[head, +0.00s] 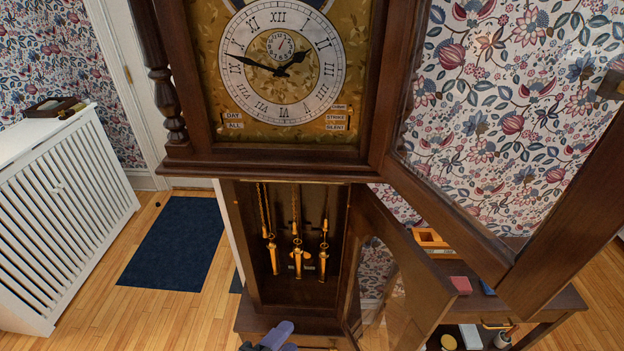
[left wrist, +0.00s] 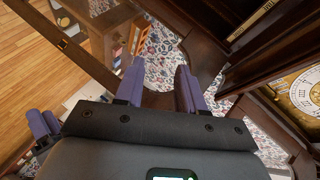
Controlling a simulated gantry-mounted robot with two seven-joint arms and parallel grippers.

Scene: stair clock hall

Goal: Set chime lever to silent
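The tall clock's dial (head: 282,60) faces me at the top of the head view. The chime labels (head: 337,118), with STRIKE and SILENT readable, sit at the dial's lower right. A thin dark lever seems to stand at their right edge (head: 350,112); its exact setting is too small to tell. My left gripper (head: 276,336) is low at the bottom of the head view, well below the dial. In the left wrist view its purple fingers (left wrist: 158,85) are apart with nothing between them. Purple fingers of my right gripper (left wrist: 44,124) show at the left edge there.
The glazed dial door (head: 520,270) stands open to the right. The lower case door (head: 395,265) is also open, showing brass weights (head: 297,255). A low table (head: 550,303) with small items stands at right. A white radiator cover (head: 60,215) is at left.

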